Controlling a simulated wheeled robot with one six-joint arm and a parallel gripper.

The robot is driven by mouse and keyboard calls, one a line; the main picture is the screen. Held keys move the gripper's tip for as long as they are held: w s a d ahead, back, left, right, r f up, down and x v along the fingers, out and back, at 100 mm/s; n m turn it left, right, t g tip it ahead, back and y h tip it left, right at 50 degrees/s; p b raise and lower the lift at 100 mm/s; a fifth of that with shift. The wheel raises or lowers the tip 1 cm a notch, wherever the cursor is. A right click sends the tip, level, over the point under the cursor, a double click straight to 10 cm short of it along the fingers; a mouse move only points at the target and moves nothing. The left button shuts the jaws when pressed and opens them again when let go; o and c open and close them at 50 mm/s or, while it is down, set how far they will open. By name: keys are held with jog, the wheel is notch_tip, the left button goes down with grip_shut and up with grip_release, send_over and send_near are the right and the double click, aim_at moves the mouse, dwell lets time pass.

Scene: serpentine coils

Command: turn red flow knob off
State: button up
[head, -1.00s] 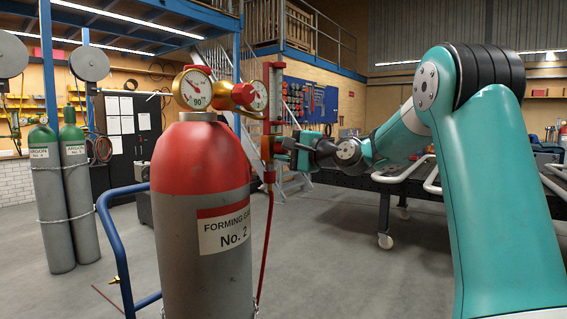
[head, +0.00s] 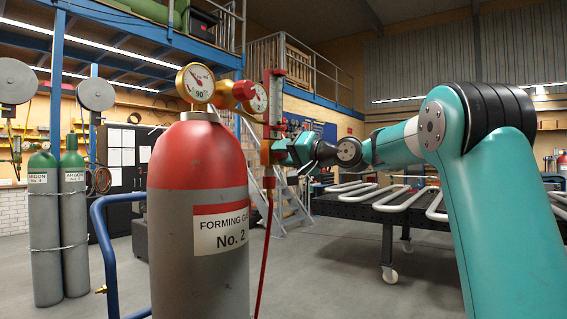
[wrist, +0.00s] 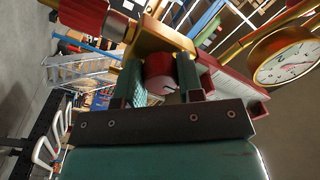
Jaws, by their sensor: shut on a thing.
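The red flow knob (wrist: 160,74) is a short red cylinder with a small white mark on its face. It sits on the brass flowmeter body (wrist: 158,40) in the wrist view. My gripper (wrist: 160,82) is shut on the knob, with one green finger on each side of it. In the head view my gripper (head: 284,150) reaches the lower part of the flowmeter (head: 272,110) from the right. The knob is too small and covered to make out there. The red-topped forming gas cylinder No. 2 (head: 196,220) stands upright with the brass regulator on top.
Two round gauges sit near the flowmeter, the nearer one (head: 196,82) at left. A red hose (head: 265,250) hangs below. A blue cart handle (head: 108,245) is left of the cylinder. A black table with white coils (head: 380,205) stands right. Green argon cylinders (head: 75,220) stand far left.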

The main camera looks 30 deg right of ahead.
jog(key=shift+f+n, duration=0.1)
jog(key=shift+n, duration=0.4)
jog(key=o, duration=0.6)
jog(key=shift+o, duration=0.2)
jog(key=shift+s+b, duration=0.15)
jog(key=shift+b, duration=0.2)
jog(key=b+v, duration=1.3)
jog(key=v, duration=0.4)
jog(key=shift+b, duration=0.35)
